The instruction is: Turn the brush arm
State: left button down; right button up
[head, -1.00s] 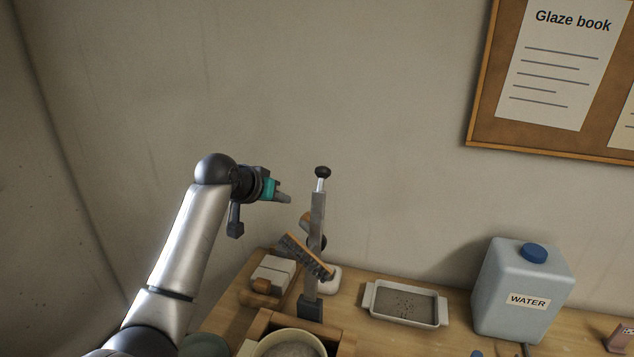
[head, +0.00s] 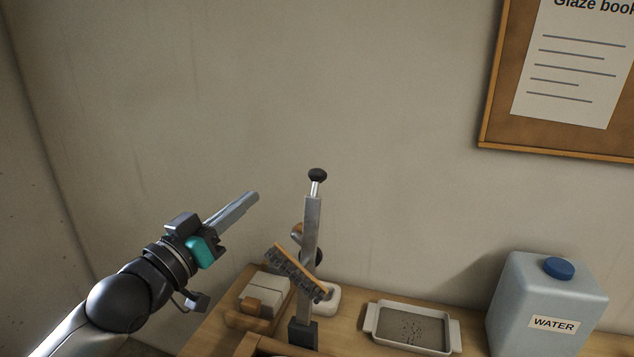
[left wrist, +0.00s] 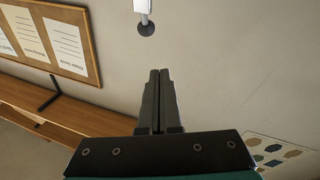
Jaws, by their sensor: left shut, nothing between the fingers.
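The brush arm (head: 296,273) is a wooden-backed brush with dark bristles, mounted slantwise on a grey upright post (head: 311,225). The post stands in a dark base and has a black knob (head: 317,175) on a metal stem at its top. The knob also shows in the left wrist view (left wrist: 146,29), beyond the fingertips. My left gripper (head: 252,197) is shut and empty, to the left of the post and apart from it, a little below knob height. In the left wrist view its fingers (left wrist: 159,75) lie together. My right gripper is not in view.
A shallow tray (head: 412,328) and a blue-capped water container (head: 546,305) stand right of the post. Pale blocks (head: 264,295) lie left of it on the wooden bench. The wall with a notice board (head: 495,120) is behind. The air around the knob is clear.

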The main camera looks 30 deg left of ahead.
pick_arm(q)
jog(key=w+d+h+p, duration=0.1)
jog(key=w+d, duration=0.1)
jog(key=w, duration=1)
jog(key=shift+w+d+r+m, duration=0.2)
jog(key=shift+w+d+m, duration=0.05)
jog(key=shift+d+m, duration=0.1)
dwell(0.4)
jog(key=w+p, duration=0.1)
jog(key=p, duration=0.1)
jog(key=w+p, duration=0.1)
jog(key=shift+w+a+f+g, duration=0.3)
jog(key=shift+w+a+g, duration=0.05)
jog(key=shift+g, duration=0.05)
jog(key=shift+f, duration=0.1)
